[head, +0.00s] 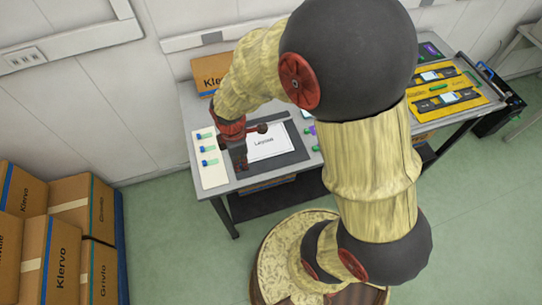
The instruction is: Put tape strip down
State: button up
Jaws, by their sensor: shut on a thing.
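My gripper (242,165) is low over the left part of the grey table (226,190), between a white board and a dark mat. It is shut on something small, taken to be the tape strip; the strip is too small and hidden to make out. Three short strips with blue ends and green parts lie in a column on the white board (213,178), left of my gripper: an upper strip (205,135), a middle strip (209,149) and a lower strip (209,162). I cannot tell whether my fingertips touch the table.
The dark mat (286,168) holds a white labelled sheet (269,142). Small green pieces (316,148) lie right of it, partly behind my arm. Yellow trays (455,88) stand at the right.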

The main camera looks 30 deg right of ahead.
jog(key=d+f+b, duration=0.1)
jog(key=d+f, duration=0.3)
jog(key=d, duration=0.5)
jog(key=b, duration=0.1)
send_over(272, 163)
jog(key=f, duration=0.5)
jog(key=shift+a, duration=0.4)
jog(key=shift+d+f+b, duration=0.2)
jog(key=shift+f+b, duration=0.05)
jog(key=shift+f, duration=0.75)
jog(key=shift+d+f+b, duration=0.2)
jog(key=shift+f, duration=0.75)
jog(key=shift+f, duration=0.15)
jog(key=o, duration=0.7)
